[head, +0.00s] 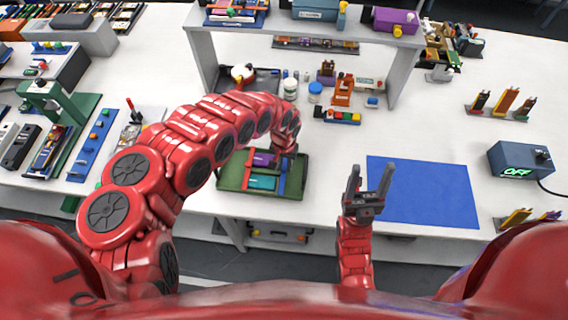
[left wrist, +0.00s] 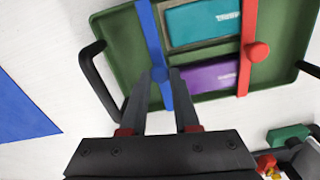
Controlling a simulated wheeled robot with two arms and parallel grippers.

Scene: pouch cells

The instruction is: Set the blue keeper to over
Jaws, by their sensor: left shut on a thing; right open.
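A green tray (head: 234,200) holds a teal pouch cell (head: 263,183) and a purple pouch cell (head: 262,160). In the left wrist view the blue keeper (left wrist: 150,40) is a straight bar along the left side of the cells, beside the teal one rather than across it. The red keeper (left wrist: 248,25), with a round knob, runs along their right side. My left gripper (left wrist: 168,78) is shut on the blue keeper near its knob; the fingers partly hide it. In the head view my left gripper (head: 287,150) is at the tray's far right corner. My right gripper (head: 370,180) is open and empty.
A blue mat (head: 425,190) lies right of the tray. A dark box reading OFF (head: 522,160) stands further right. A blue-lidded jar (head: 315,92) and an orange stand (head: 343,90) stand behind the tray, under a shelf. White table is clear between tray and mat.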

